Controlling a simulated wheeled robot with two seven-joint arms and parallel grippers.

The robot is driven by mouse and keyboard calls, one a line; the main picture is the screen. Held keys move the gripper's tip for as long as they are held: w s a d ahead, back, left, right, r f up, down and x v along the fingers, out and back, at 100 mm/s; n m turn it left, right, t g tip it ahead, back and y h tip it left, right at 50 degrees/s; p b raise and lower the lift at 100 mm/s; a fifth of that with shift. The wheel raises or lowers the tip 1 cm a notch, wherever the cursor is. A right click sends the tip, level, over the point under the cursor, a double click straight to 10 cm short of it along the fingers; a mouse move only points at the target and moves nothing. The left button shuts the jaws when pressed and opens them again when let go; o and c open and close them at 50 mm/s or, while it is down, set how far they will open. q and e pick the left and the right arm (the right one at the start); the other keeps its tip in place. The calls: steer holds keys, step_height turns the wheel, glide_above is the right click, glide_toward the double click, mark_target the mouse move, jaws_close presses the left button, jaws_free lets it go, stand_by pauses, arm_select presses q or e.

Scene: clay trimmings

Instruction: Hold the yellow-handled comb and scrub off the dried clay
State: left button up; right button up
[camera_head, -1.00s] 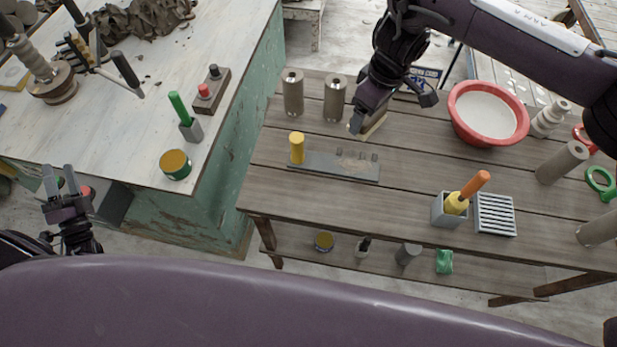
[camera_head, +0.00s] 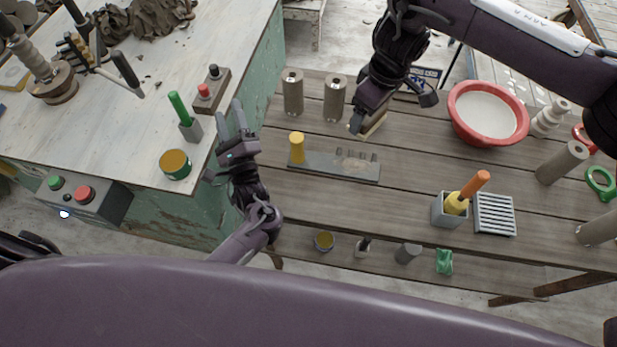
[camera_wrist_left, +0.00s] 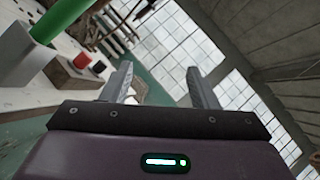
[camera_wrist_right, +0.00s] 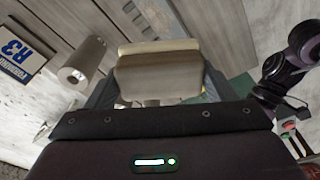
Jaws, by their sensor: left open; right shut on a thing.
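The comb lies on the wooden table, its upright yellow handle (camera_head: 297,148) at the left end of a flat grey plate (camera_head: 318,165). Brownish dried clay (camera_head: 352,160) shows on the plate near its short teeth. My right gripper (camera_head: 366,122) is shut on a tan block-shaped scrubber (camera_head: 377,126), just above and behind the plate's right part. The scrubber fills the jaws in the right wrist view (camera_wrist_right: 158,72); its underside is hard to make out. My left gripper (camera_head: 232,120) is open and empty, left of the yellow handle, fingers pointing away from me.
Two grey cylinders (camera_head: 293,92) stand behind the comb. A red basin (camera_head: 488,112), a grey holder (camera_head: 449,212) with an orange-handled tool and a slatted rack (camera_head: 495,214) are to the right. The pale bench (camera_head: 140,120) at left holds a green-handled tool (camera_head: 181,110) and a tin (camera_head: 175,163).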

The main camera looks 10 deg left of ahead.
mark_target(298, 144)
arm_select(q)
steer(key=s+d+f+m+g+h, duration=0.1)
steer(key=s+d+f+m, duration=0.25)
steer(key=d, duration=0.35)
steer(key=s+d+f+m+g+h, duration=0.1)
steer(key=s+d+f+m, duration=0.1)
steer(key=d+m, duration=0.3)
steer(key=s+d+f+m+g+h, duration=0.1)
steer(key=s+d+f+m+g, duration=0.1)
steer(key=d, duration=0.6)
steer(key=x, duration=1.1)
steer(key=shift+w, duration=0.25)
jaws_close()
